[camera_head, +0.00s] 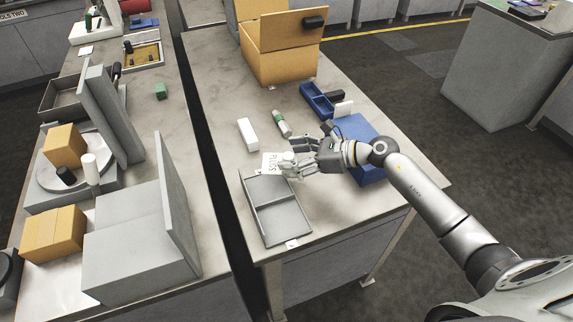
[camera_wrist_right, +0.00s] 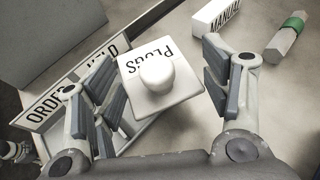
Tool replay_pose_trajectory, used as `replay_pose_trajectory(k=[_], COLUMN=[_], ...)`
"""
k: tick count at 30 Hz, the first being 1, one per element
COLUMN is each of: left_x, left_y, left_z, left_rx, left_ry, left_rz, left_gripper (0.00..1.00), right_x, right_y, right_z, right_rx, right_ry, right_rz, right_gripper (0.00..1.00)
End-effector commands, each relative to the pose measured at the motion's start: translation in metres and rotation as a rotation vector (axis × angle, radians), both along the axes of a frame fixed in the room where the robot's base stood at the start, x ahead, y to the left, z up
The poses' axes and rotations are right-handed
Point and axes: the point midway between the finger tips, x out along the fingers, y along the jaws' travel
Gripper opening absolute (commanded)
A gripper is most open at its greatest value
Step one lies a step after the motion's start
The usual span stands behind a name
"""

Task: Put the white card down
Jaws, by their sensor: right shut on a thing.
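The white card (camera_head: 269,161), lettered PLUGS, is at my right gripper (camera_head: 296,163), near the far edge of a grey tray (camera_head: 280,221) on the right-hand table. In the right wrist view the card (camera_wrist_right: 186,88) has a rounded white knob and lies between the fingers of my right gripper (camera_wrist_right: 158,72), which is shut on it. The card overlaps the tray's lettered edge (camera_wrist_right: 50,103) in that view. I cannot tell how high it is above the table. My left gripper is not in view.
A white block (camera_head: 248,134) and a green-banded cylinder (camera_head: 282,124) lie just beyond the card. A blue divided bin (camera_head: 318,101), a blue box (camera_head: 366,131) and an open cardboard box (camera_head: 270,66) stand on the same table. A dark gap separates the left counter.

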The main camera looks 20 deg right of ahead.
Motion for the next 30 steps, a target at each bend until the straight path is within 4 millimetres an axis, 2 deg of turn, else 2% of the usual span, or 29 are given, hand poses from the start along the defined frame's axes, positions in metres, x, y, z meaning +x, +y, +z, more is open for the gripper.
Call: replay_pose_trajectory(k=[9,15,28,29,30], left_x=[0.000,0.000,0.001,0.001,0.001], left_y=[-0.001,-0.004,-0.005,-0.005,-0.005], left_z=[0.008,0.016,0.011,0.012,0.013], left_rx=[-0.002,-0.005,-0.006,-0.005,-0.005], left_ry=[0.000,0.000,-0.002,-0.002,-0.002], left_rz=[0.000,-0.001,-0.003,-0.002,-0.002], left_gripper=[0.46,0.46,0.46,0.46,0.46], right_x=[0.008,0.008,0.007,0.007,0.007], right_y=[0.019,0.017,0.017,0.017,0.017], right_z=[-0.025,-0.048,-0.057,-0.055,-0.055], right_rx=[0.003,0.003,-0.001,-0.001,-0.001], right_ry=[0.003,0.002,-0.001,-0.001,-0.001], right_rz=[-0.001,-0.001,0.001,0.000,0.000], right_gripper=[0.50,0.50,0.50,0.74,0.79])
